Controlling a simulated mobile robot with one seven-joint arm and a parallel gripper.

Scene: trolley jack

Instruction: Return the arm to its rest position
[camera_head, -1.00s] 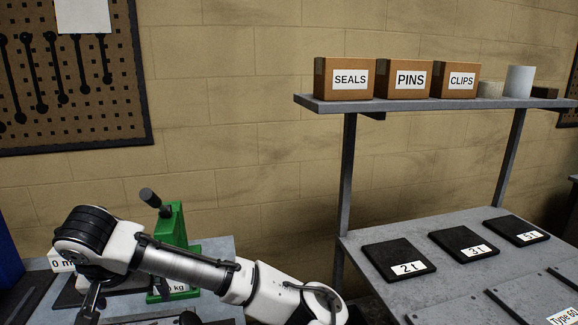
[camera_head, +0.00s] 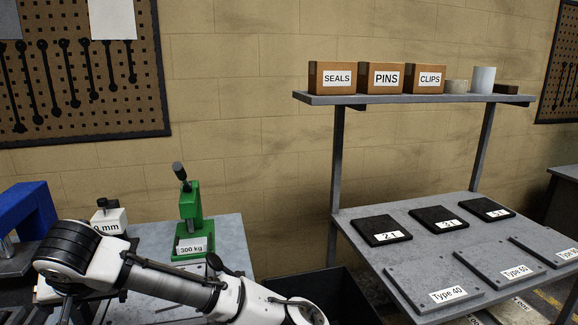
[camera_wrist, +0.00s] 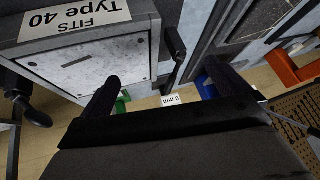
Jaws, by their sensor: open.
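My arm (camera_head: 165,284) runs across the lower left of the head view, bent at a dark-ringed joint. My gripper is outside the head view's visible part. In the wrist view my gripper (camera_wrist: 164,76) shows as two dark fingers set wide apart, open, with nothing between them. A grey box labelled "FITS Type 40" (camera_wrist: 85,62) is close by at the upper left of the wrist view, which looks upside down. I cannot tell whether a finger touches it.
A bench (camera_head: 232,232) carries a green press (camera_head: 190,215) labelled 300 kg and a white "0 mm" block (camera_head: 108,222), close behind my arm. A blue frame (camera_head: 24,212) stands left. At right, a grey bench (camera_head: 440,222) holds labelled black pads (camera_head: 382,229); boxes (camera_head: 382,78) sit on its shelf.

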